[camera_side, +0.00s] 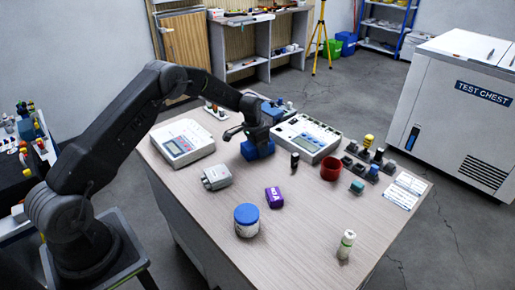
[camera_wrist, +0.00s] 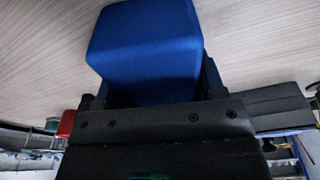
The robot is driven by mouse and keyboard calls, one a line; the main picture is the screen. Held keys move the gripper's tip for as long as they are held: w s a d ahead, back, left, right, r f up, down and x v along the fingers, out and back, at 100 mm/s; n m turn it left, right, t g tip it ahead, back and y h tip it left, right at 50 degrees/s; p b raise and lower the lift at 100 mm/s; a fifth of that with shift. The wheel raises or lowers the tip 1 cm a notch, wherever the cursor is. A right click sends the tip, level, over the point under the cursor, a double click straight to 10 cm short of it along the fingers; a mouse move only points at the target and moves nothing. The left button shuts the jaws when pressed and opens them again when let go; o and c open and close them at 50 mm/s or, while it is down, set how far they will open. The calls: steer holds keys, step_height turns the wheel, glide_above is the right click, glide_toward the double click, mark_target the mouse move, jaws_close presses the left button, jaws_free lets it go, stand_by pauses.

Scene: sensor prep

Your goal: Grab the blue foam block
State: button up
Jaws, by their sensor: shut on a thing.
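The blue foam block (camera_side: 257,149) is at the back part of the table, under my gripper (camera_side: 256,137). In the wrist view the blue foam block (camera_wrist: 145,45) fills the upper middle, between the two dark fingers of my gripper (camera_wrist: 155,90). My gripper is shut on the block. In the side view the block looks at or very near the table top; I cannot tell whether it touches it.
A white meter (camera_side: 183,143) lies left of the block and a larger instrument (camera_side: 307,137) stands close on its right. The front table is mostly clear.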

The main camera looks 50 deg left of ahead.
steer(key=shift+c, duration=0.5)
steer(key=shift+r, duration=0.1)
